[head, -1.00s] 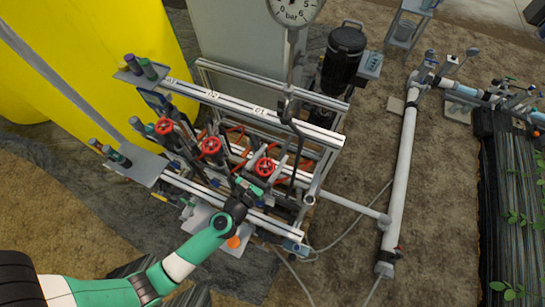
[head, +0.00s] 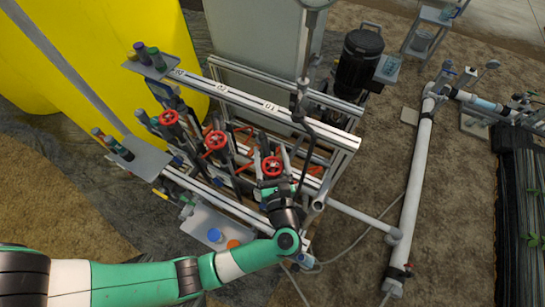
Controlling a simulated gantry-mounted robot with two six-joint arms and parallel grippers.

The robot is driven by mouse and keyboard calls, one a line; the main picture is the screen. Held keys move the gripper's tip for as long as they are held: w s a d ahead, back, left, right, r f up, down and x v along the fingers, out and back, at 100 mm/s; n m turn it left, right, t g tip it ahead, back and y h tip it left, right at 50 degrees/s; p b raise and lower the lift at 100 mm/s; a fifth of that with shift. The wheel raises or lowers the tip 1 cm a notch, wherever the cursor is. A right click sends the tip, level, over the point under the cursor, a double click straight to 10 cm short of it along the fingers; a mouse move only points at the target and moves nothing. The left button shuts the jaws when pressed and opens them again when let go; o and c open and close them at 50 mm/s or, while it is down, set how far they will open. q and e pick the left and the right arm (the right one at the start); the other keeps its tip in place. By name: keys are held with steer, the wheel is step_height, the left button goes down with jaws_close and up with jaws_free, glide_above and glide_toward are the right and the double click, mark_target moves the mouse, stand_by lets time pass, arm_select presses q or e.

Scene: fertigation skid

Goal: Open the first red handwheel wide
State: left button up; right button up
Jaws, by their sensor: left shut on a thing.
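Three red handwheels sit in a row on the skid's metal frame. The right one (head: 271,165), below the rail label "01" (head: 271,107), is the first. The middle one (head: 215,139) and the left one (head: 169,117) stand clear of my arm. My left gripper (head: 272,180) is at the near side of the first handwheel and is shut on it. Its fingers and wrist hide the handwheel's lower part and the valve under it. My right gripper is not in view.
Aluminium rails (head: 240,97) run above and below the handwheels. Black hoses and a vertical grey pipe (head: 304,65) stand close by the first handwheel. Trays with small bottles (head: 139,158) are at the left. A black pump (head: 359,60) and a white pipe (head: 414,180) stand to the right.

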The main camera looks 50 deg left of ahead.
mark_target(275, 176)
arm_select(q)
steer(key=shift+n+g, duration=0.3)
steer(key=shift+g, duration=0.1)
steer(key=shift+y, duration=0.3)
steer(key=o, duration=1.3)
steer(key=shift+a, duration=0.1)
steer(key=v, duration=1.1)
steer(key=shift+s+d+r, duration=0.1)
steer(key=shift+s+d, duration=0.05)
steer(key=shift+d, duration=0.2)
